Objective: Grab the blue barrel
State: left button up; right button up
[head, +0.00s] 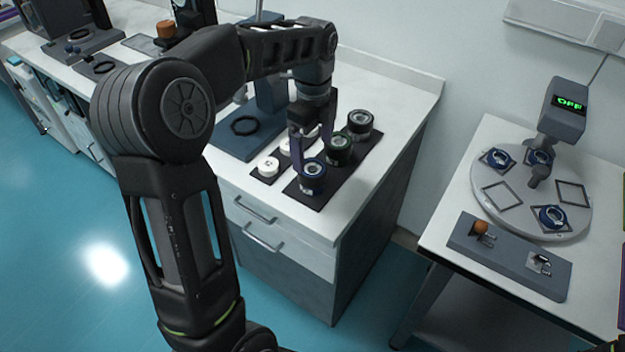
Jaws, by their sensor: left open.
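The blue barrel (312,184) is a short dark cylinder with a blue body and a glassy top. It stands upright at the near end of a row of barrels on a dark mat (347,171) on the white counter. My left gripper (309,160) points down over it, jaws open. One finger reaches down by the barrel's left side; the other is at its back. I cannot tell whether either finger touches it. My right gripper is not in view.
A green-ringed barrel (339,150) and a dark barrel (360,125) stand just behind on the mat. White round pieces (268,167) lie to the left. On the right table (493,137) are a round plate (524,212) and a device reading OFF (566,107).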

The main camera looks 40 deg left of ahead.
aim_at(313, 167)
pick_arm(q)
jog(key=shift+f, duration=1.05)
jog(key=shift+w+a+f+p, duration=0.1)
jog(key=shift+f+p, duration=0.25)
jog(key=shift+f, duration=0.95)
jog(key=shift+a+f+p, duration=0.1)
jog(key=shift+f+p, duration=0.2)
jog(key=shift+f, duration=1)
jog(key=shift+c, duration=0.2)
jog(key=c, duration=1.5)
jog(key=shift+c, duration=0.2)
notch_tip(313, 167, up, 10)
jog(key=shift+r+b, duration=0.1)
jog(key=shift+b, duration=0.4)
